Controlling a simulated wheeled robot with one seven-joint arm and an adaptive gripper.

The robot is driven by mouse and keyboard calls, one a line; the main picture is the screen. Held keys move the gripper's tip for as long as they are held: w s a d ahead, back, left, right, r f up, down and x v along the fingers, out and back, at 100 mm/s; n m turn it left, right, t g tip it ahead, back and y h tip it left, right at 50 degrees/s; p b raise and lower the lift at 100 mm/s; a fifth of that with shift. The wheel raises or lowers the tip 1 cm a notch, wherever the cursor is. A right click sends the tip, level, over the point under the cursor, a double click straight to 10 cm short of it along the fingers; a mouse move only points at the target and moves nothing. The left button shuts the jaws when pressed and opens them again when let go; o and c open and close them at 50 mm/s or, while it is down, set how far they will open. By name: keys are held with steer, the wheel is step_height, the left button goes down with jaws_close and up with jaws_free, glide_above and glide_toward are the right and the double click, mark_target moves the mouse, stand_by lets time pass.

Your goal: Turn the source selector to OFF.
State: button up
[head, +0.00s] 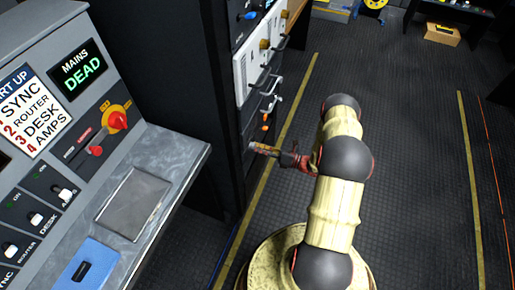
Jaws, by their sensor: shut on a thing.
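My gripper (285,156) is at the front of the dark rack, low down, at the end of my pale yellow arm. It is shut on a small grey and orange part (263,149), which reaches toward the rack; its detail is too small to read. No label names the source selector in this view, so I cannot tell whether the held part is the selector. A red rotary knob (117,120) on a yellow plate sits on the grey console at left, well apart from my gripper. A small red lever (95,150) is below it.
The grey console (165,150) has a green "MAINS DEAD" display (83,70), a start-up list (28,110) and several toggle switches. Rack handles (268,78) project just above my gripper. The dark floor (415,150) to the right is clear. A cardboard box (441,35) stands far back.

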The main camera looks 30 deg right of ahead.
steer(key=shift+m, duration=1.2)
steer(key=o, duration=1.2)
steer(key=shift+c, duration=0.2)
steer(key=v, duration=1.2)
steer(key=shift+d, duration=0.1)
